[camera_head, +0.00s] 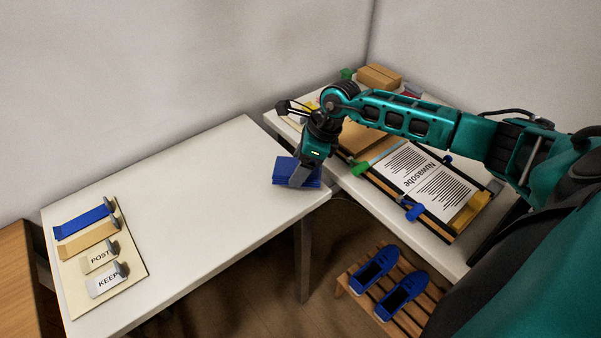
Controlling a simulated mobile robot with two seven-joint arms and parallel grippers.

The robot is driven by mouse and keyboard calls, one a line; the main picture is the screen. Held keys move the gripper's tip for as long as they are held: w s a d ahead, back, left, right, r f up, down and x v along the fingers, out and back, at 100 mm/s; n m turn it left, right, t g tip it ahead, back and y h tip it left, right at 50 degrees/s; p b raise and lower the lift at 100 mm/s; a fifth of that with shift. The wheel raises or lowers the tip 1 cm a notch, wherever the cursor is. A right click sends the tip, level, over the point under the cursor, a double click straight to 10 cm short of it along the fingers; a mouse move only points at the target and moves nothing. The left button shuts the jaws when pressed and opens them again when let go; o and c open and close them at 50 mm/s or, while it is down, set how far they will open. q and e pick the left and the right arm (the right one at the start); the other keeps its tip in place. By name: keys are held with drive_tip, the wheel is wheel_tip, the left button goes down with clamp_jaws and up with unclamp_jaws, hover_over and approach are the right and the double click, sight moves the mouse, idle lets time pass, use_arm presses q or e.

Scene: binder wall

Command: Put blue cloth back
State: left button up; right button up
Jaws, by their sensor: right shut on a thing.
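The folded blue cloth (284,172) is at the right corner of the left white table, in a small layered stack. My right gripper (298,180) reaches down from above and is shut on the cloth. Its fingers hide part of the cloth. I cannot tell whether the cloth rests on the tabletop or is held just above it. My left gripper is not in view.
A cream board (129,259) with blue and tan strips and POST and KEEP tags lies on the left table (200,215). The middle of that table is clear. A framed printed sheet (411,176) lies on the right table. Blue shoe-like objects (376,270) sit on a slatted stool.

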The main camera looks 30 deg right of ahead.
drive_tip(key=shift+f, duration=1.6)
drive_tip(key=shift+f, duration=0.1)
drive_tip(key=shift+f+b, duration=0.15)
drive_tip(key=shift+b, duration=0.15)
drive_tip(key=o, duration=0.9)
drive_tip(key=shift+o, duration=0.2)
